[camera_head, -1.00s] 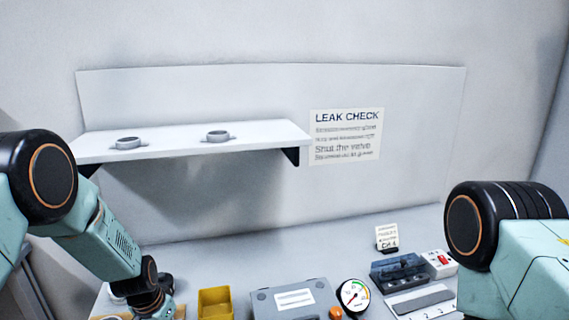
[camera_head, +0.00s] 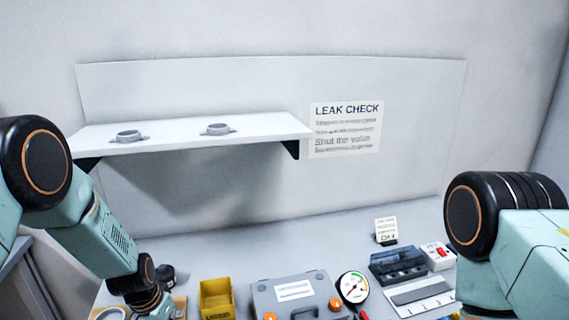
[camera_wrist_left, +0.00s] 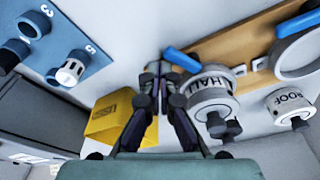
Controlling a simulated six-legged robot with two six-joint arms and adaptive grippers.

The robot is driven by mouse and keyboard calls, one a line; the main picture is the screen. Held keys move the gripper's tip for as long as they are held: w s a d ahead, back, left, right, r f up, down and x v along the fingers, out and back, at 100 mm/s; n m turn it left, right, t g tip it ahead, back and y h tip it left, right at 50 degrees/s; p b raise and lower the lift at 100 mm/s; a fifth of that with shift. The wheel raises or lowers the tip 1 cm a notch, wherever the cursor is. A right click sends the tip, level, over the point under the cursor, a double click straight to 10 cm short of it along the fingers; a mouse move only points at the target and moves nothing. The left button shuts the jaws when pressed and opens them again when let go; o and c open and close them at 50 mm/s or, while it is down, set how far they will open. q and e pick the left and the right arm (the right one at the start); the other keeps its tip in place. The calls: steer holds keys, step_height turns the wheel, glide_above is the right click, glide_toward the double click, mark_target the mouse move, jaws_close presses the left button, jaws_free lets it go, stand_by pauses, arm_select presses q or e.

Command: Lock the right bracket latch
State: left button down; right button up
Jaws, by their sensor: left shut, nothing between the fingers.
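A wooden board (camera_wrist_left: 232,42) carries the brackets in the left wrist view; its edge shows at the bottom left of the head view (camera_head: 181,305). A grey cylinder marked HALL (camera_wrist_left: 211,86) sits at the bracket nearer the yellow bin. A blue latch lever (camera_wrist_left: 182,60) sticks out beside it. A second blue lever (camera_wrist_left: 298,22) lies beside a large grey ring (camera_wrist_left: 300,48). My left gripper (camera_wrist_left: 154,72) is shut and empty, its tips just left of the first lever; contact cannot be told. My right gripper is out of view.
A yellow bin (camera_wrist_left: 112,118) stands close beside my left gripper. A grey cylinder marked ROOF (camera_wrist_left: 286,104) is near the board. A blue numbered panel (camera_wrist_left: 48,42) is at the upper left. A grey case (camera_head: 268,300) and a gauge (camera_head: 352,287) stand farther right.

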arm_select(q)
steer(key=shift+s+a, duration=0.25)
steer(key=shift+s, duration=0.35)
stand_by(0.3)
step_height(320, 180, up, 6)
steer(key=p, duration=0.5)
steer(key=shift+d, duration=0.3)
stand_by(0.3)
steer(key=shift+n+g, duration=0.5)
steer(key=shift+n, duration=0.2)
steer(key=s+f, duration=0.2)
steer(key=s, duration=0.2)
steer(key=s+d+f, duration=0.1)
steer(key=s+f, duration=0.1)
steer(key=s, duration=0.3)
steer(key=s+d+f, duration=0.1)
steer(key=s+f, duration=0.2)
steer(key=s, duration=0.2)
steer(key=shift+s+d, duration=0.15)
steer(key=shift+d, duration=0.05)
steer(key=s+d+r+n+g, duration=0.1)
steer(key=s+d+n, duration=0.1)
steer(key=s, duration=1.8)
step_height(320, 180, down, 16)
steer(key=b, duration=1.6)
steer(key=shift+f+y+b, duration=0.2)
steer(key=shift+y+b, duration=0.1)
steer(key=shift+b, duration=0.05)
